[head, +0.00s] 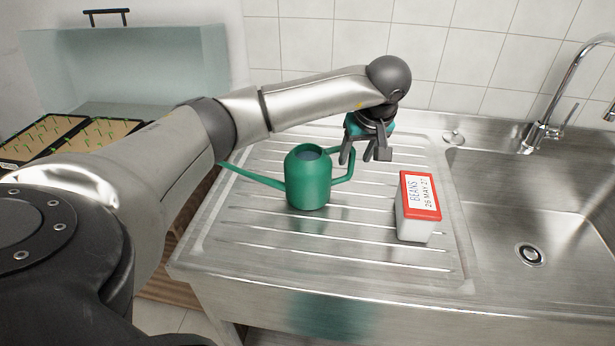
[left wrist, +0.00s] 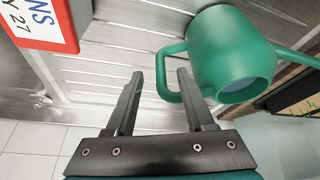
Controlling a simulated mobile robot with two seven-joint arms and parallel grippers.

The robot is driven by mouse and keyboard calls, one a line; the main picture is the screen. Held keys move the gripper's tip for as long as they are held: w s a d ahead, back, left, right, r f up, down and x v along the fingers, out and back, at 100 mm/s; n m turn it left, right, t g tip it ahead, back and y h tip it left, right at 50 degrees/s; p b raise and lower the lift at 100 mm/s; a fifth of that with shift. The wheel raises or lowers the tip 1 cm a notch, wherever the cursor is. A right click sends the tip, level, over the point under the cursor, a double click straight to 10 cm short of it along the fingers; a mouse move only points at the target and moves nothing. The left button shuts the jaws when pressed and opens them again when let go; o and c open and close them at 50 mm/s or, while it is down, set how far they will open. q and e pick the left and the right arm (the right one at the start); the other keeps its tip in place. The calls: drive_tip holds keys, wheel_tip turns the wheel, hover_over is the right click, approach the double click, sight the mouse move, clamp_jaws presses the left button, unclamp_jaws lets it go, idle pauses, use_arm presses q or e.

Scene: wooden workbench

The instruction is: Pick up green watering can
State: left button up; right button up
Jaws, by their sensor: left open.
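A green watering can (head: 307,178) stands upright on the ribbed steel drainboard, its spout to the left and its loop handle to the right. My left gripper (head: 364,154) is above the drainboard just right of the handle, fingers pointing down, open and empty. In the left wrist view the watering can (left wrist: 232,52) is at the upper right. Its handle is close to the right finger of my gripper (left wrist: 160,85), and I cannot tell whether they touch. My right gripper is not in view.
A white box with a red-edged label reading BEANS (head: 417,207) stands on the drainboard to the right; it also shows in the left wrist view (left wrist: 40,25). A sink basin (head: 500,200) with a tap (head: 545,130) lies further right. Seedling trays (head: 80,138) are at the left.

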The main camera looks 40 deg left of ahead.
sight(353, 163)
use_arm(q)
drive_tip(key=x, duration=0.6)
drive_tip(key=shift+s+d+b, duration=0.1)
drive_tip(key=shift+s+b, duration=0.05)
drive_tip(key=shift+b, duration=0.25)
drive_tip(key=shift+c, duration=0.4)
clamp_jaws()
idle(0.5)
drive_tip(key=shift+r, duration=0.1)
